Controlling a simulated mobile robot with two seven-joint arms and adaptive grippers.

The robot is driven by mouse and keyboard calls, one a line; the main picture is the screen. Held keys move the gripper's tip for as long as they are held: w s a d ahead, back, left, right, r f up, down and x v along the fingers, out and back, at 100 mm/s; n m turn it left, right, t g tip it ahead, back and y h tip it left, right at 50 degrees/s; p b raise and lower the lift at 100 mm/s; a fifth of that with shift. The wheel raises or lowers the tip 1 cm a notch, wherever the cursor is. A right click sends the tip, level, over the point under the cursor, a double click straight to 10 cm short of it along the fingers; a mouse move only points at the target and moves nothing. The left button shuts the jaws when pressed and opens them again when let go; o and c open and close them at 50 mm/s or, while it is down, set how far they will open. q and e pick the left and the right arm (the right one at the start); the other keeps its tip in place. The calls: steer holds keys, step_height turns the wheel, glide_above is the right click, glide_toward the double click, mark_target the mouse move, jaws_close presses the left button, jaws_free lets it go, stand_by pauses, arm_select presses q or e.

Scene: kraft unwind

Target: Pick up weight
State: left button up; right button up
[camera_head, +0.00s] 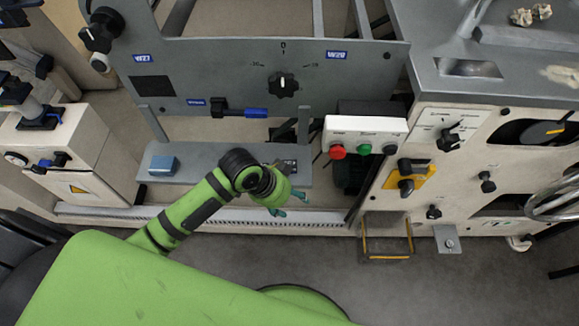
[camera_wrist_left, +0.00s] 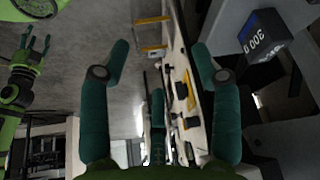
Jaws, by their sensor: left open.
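The weight looks like a small blue block (camera_head: 163,165) on the left part of a grey shelf (camera_head: 215,172). My left gripper (camera_head: 289,204) is at the shelf's right end, well to the right of the block. Its teal fingers are spread and empty in the wrist view (camera_wrist_left: 158,65). My right gripper (camera_wrist_left: 36,45) shows at the wrist view's left edge, fingers apart and empty.
A grey panel with a black knob (camera_head: 283,85) stands behind the shelf. A white button box (camera_head: 365,138) is close to the right of my left gripper. A yellow-edged step (camera_head: 387,246) sits low on the right. The floor in front (camera_head: 450,290) is clear.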

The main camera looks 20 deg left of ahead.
arm_select(q)
steer(key=w+a+r+m, duration=0.1)
steer(key=w+a, duration=0.1)
steer(key=w, duration=0.1)
steer(key=w+a+r+m+g, duration=0.1)
steer(key=w+a+r, duration=0.1)
steer(key=w, duration=0.1)
steer(key=w+a+r+m, duration=0.1)
steer(key=w+a+m, duration=0.1)
steer(key=w, duration=0.1)
steer(key=shift+a+r, duration=0.1)
steer(key=shift+r, duration=0.3)
steer(key=x, duration=0.6)
steer(key=shift+d+f, duration=0.1)
steer(key=shift+d, duration=0.25)
jaws_close()
